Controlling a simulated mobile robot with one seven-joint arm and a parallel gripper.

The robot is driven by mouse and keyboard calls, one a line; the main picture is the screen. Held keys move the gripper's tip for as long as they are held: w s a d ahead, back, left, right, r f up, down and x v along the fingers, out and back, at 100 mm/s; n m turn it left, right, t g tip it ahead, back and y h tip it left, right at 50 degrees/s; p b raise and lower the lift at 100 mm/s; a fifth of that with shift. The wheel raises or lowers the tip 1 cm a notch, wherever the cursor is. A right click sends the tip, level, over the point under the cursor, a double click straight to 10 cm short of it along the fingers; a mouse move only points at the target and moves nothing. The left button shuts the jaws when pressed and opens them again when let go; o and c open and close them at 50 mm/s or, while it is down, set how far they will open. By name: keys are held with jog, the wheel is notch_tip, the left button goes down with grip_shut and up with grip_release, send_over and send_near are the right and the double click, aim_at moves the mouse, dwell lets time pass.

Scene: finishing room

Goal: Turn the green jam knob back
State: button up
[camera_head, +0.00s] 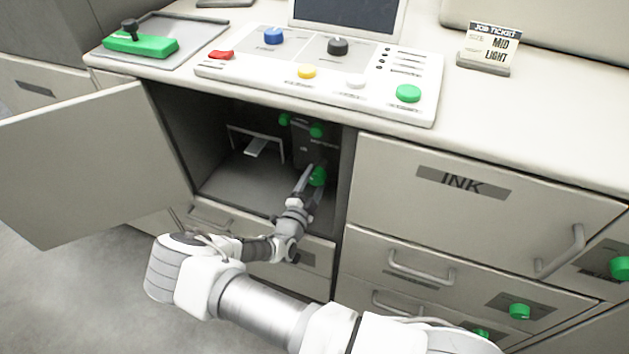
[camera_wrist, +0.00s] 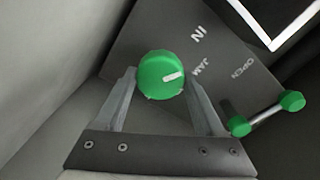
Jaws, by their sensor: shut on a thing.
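The green jam knob (camera_wrist: 161,75) is on a dark grey panel (camera_wrist: 215,45) inside the open compartment. It is round with a white pointer line. In the wrist view the line points to the right and slightly up, and the word JAM is printed beside the knob. My gripper (camera_wrist: 163,88) has a finger on each side of the knob and is shut on it. In the head view the knob (camera_head: 317,176) shows at my gripper's tip, low on the panel, partly hidden by the fingers.
A green-ended lever (camera_wrist: 266,114) marked OPEN is close to the right finger. The compartment door (camera_head: 90,160) stands open at left. The INK drawer (camera_head: 400,205) is shut at right. A control panel (camera_head: 300,85) with coloured knobs and buttons is on the counter above.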

dwell(0.4)
jog(key=o, duration=1.3)
jog(key=shift+o, duration=0.2)
jog(key=p+v, duration=0.1)
jog(key=v, duration=1.6)
jog(key=shift+s, duration=0.25)
jog(key=shift+a, duration=0.1)
